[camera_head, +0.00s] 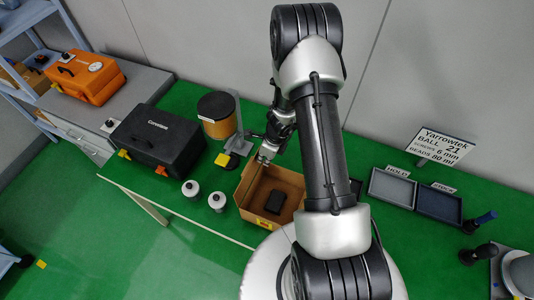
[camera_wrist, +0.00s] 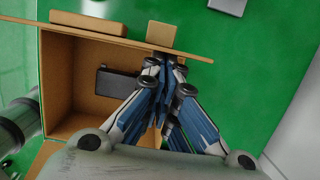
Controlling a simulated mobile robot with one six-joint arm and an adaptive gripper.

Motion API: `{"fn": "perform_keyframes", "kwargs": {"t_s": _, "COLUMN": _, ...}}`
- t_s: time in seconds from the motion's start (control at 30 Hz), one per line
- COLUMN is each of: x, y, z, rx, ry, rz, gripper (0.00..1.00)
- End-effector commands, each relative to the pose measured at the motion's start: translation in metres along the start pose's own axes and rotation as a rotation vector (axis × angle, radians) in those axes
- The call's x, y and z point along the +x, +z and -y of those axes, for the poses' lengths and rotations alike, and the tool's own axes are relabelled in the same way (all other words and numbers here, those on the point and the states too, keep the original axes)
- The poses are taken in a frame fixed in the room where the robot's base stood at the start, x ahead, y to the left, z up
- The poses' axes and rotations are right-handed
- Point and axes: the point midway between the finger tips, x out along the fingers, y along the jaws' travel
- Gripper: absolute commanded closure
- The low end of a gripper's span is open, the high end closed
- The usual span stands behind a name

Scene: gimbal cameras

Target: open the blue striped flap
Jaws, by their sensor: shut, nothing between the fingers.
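No flap with blue stripes can be made out in either view. An open cardboard box (camera_head: 243,184) stands on the green surface; it also shows in the wrist view (camera_wrist: 55,90). A dark block (camera_head: 275,201) lies inside it, seen again in the wrist view (camera_wrist: 116,84). A long thin cardboard flap (camera_wrist: 105,40), seen nearly edge-on, runs along the box's far side in the wrist view. My gripper (camera_head: 264,158) is at the box's back left corner. Its fingers (camera_wrist: 164,64) are shut and empty, tips overlapping the flap's right part; contact cannot be told.
Grey trays (camera_head: 391,187) and a sign (camera_head: 438,147) are right. An orange case (camera_head: 85,76) sits at the back left.

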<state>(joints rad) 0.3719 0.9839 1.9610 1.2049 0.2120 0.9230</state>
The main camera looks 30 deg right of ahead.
Motion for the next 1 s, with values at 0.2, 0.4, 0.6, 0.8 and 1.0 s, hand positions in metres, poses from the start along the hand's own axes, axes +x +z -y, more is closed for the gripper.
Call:
{"fn": "perform_keyframes", "kwargs": {"t_s": 0.2, "x": -0.001, "y": 0.009, "z": 0.000, "rx": -0.001, "ry": 0.000, "rz": 0.001, "gripper": 1.00}}
{"fn": "perform_keyframes", "kwargs": {"t_s": 0.4, "x": 0.001, "y": 0.019, "z": 0.000, "rx": -0.001, "ry": 0.000, "rz": 0.002, "gripper": 1.00}}
{"fn": "perform_keyframes", "kwargs": {"t_s": 0.6, "x": 0.002, "y": 0.025, "z": 0.000, "rx": -0.001, "ry": 0.000, "rz": 0.002, "gripper": 1.00}}
{"fn": "perform_keyframes", "kwargs": {"t_s": 0.8, "x": 0.003, "y": 0.028, "z": 0.000, "rx": 0.000, "ry": 0.000, "rz": 0.002, "gripper": 1.00}}
{"fn": "perform_keyframes", "kwargs": {"t_s": 1.0, "x": 0.003, "y": 0.028, "z": 0.000, "rx": 0.000, "ry": 0.000, "rz": 0.002, "gripper": 1.00}}
